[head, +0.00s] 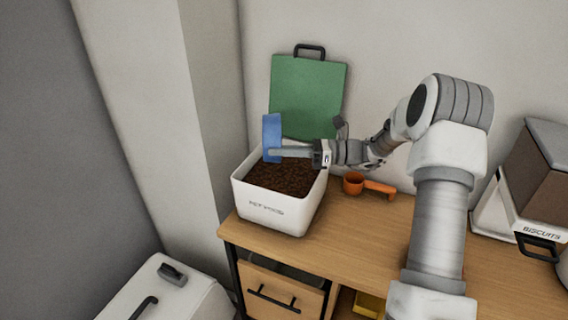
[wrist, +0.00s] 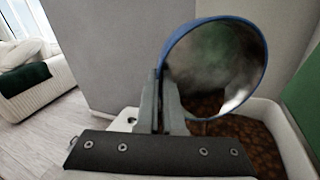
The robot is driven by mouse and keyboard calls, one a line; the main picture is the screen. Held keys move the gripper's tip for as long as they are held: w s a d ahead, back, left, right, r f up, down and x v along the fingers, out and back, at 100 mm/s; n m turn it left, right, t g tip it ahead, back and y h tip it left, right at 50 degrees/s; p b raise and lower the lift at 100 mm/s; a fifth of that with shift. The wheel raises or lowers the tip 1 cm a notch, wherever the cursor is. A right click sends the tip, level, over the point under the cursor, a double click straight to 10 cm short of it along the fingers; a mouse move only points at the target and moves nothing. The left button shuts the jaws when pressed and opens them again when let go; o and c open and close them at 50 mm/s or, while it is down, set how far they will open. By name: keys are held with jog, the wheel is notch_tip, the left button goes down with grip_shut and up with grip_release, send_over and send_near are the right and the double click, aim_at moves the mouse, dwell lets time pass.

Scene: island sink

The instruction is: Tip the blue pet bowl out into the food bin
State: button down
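The blue pet bowl (head: 271,133) is tilted onto its side above the white food bin (head: 268,214). My gripper (head: 276,153) is shut on the bowl's wall. In the wrist view the bowl (wrist: 262,50) shows its blue rim and a shiny metal inside that looks empty, and my gripper's fingers (wrist: 165,108) pinch its left edge. The bin is largely full of brown kibble (head: 283,178), which also shows below the bowl in the wrist view (wrist: 240,130). Part of the kibble is hidden behind the bowl and gripper.
An orange scoop (head: 367,186) lies on the wooden counter (head: 340,227) right of the bin. A green board (head: 306,92) leans on the wall behind. A biscuits dispenser (head: 530,185) stands at far right. A white lidded container (head: 175,292) is at lower left.

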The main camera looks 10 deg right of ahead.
jog(key=shift+s+d+t+y, duration=0.1)
jog(key=shift+d+t+y, duration=0.1)
jog(key=shift+d+y, duration=0.4)
jog(key=shift+s+d+t+y, duration=0.1)
jog(key=shift+d+t+y, duration=0.15)
jog(key=shift+y, duration=0.55)
dwell(1.0)
jog(key=shift+d+r+m+y+p, duration=0.35)
jog(key=shift+d+r+y, duration=0.2)
jog(key=shift+y, duration=0.35)
dwell(0.4)
jog(key=shift+d+r+t+y+p, duration=0.2)
jog(key=shift+r+t+y+p, duration=0.15)
jog(key=shift+r, duration=0.3)
jog(key=shift+d+r+t+y+p, duration=0.2)
jog(key=shift+r+y+p, duration=0.2)
jog(key=shift+r, duration=0.2)
jog(key=shift+s+d+r+m+t+y+p, duration=0.1)
jog(key=shift+d+r+m+t+y+p, duration=0.25)
jog(key=shift+y, duration=0.5)
dwell(2.2)
